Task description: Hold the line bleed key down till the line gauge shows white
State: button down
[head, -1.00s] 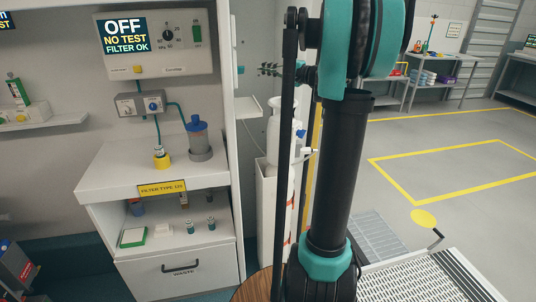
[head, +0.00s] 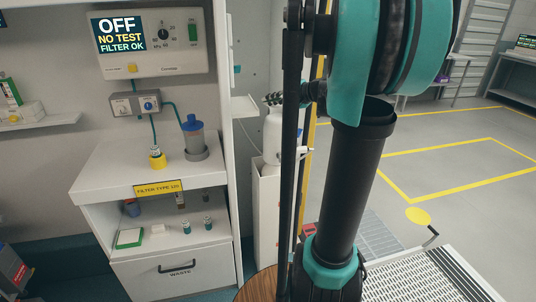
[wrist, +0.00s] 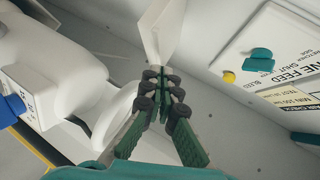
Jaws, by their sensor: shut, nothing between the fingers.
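In the wrist view a white panel with a cut-off "...NE FEED", "SHUT", "BLEE..." label (wrist: 292,62) is at the right. On it are a yellow round key (wrist: 228,77), by the cut-off bleed wording, and a teal knob (wrist: 260,62). My gripper (wrist: 164,76) is shut and empty, to the left of the yellow key and apart from it. In the head view my gripper (head: 272,99) is beside the cabinet's side wall, near the white cylinder's top. I cannot make out the line gauge in either view.
A white cylinder (head: 272,138) stands close below my gripper, also at the left of the wrist view (wrist: 70,55). A small white shelf (head: 244,106) juts from the cabinet side. The wall unit's screen (head: 118,34) reads "OFF, NO TEST, FILTER OK". Open floor lies to the right.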

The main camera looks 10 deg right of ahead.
jog(key=s+a+f+n+g+h, duration=0.1)
jog(key=s+a+f+n+h, duration=0.1)
jog(key=s+f, duration=0.4)
jog(key=s+a+f+n+g+h, duration=0.1)
jog(key=s+a+f+g+h, duration=0.1)
jog(key=s+f, duration=0.5)
jog(key=shift+s+a+f+n, duration=0.25)
jog(key=shift+a+f+n, duration=0.2)
jog(key=shift+f, duration=0.35)
jog(key=shift+s+a, duration=0.1)
jog(key=shift+a, duration=0.05)
jog(key=s+f+n+g+h, duration=0.1)
jog(key=s+f+n+h, duration=0.1)
jog(key=s+f, duration=0.4)
jog(key=s+f+n+g+h, duration=0.2)
jog(key=s+f, duration=0.5)
jog(key=s, duration=0.7)
jog(key=shift+d+f+h, duration=0.25)
jog(key=shift+d+h, duration=0.05)
jog(key=shift+h, duration=0.2)
